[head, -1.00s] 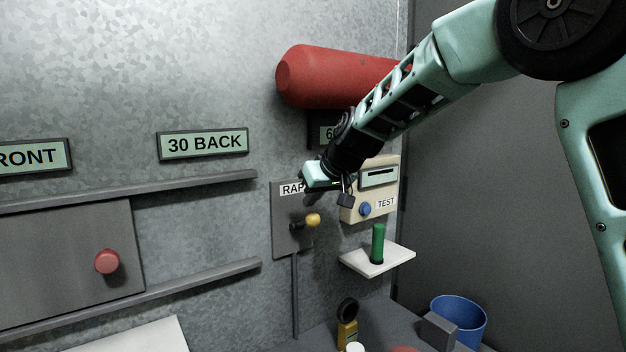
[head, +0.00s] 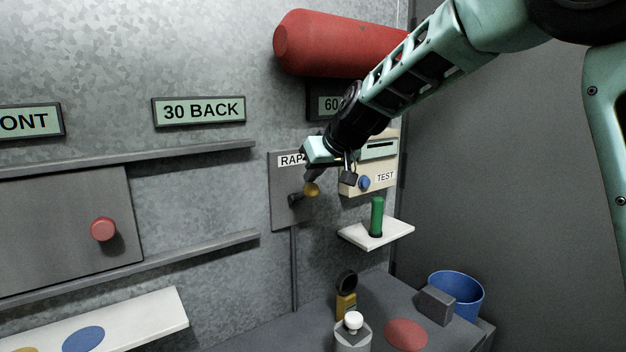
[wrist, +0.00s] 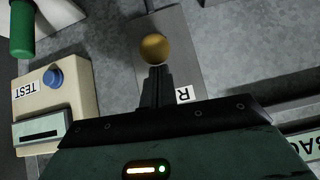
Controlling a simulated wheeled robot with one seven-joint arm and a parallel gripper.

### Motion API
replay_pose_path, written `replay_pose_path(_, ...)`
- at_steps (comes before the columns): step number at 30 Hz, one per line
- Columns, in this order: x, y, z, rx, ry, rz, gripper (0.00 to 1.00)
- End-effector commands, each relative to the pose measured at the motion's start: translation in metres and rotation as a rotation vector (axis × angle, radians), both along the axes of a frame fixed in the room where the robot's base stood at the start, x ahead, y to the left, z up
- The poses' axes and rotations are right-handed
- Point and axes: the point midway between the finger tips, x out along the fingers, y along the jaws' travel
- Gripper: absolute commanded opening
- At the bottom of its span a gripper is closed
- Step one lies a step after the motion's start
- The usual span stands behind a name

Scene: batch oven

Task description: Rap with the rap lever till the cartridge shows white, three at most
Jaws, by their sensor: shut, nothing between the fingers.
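The rap lever (head: 311,189) has a yellow ball knob and sticks out from a grey plate (head: 285,215) labelled RAP. The knob (wrist: 155,48) also shows in the wrist view, right at the fingertips. My gripper (head: 314,175) is shut and empty, its fingers pointing down just above the knob; I cannot tell whether they touch it. It also shows in the wrist view (wrist: 156,70). The cartridge is not one I can pick out for certain; a green cylinder (head: 377,216) stands upright on a small white shelf (head: 400,234). I see no white on it.
A beige TEST box (head: 385,185) with a blue button sits right of the lever, close to my wrist. A red cylinder (head: 330,45) is above. Below are a bench with a yellow-and-black device (head: 346,297), a white-capped jar (head: 353,335) and a blue bin (head: 465,290).

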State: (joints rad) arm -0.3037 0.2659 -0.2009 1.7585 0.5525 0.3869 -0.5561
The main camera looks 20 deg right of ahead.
Motion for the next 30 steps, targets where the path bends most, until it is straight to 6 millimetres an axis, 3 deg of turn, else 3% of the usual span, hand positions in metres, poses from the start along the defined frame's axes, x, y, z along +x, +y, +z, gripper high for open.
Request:
replay_pose_path(14,-0.003,-0.002,-0.007,0.013,-0.043,-0.001,0.0)
replay_pose_path(30,-0.015,-0.005,-0.028,0.061,-0.193,0.0,0.0)
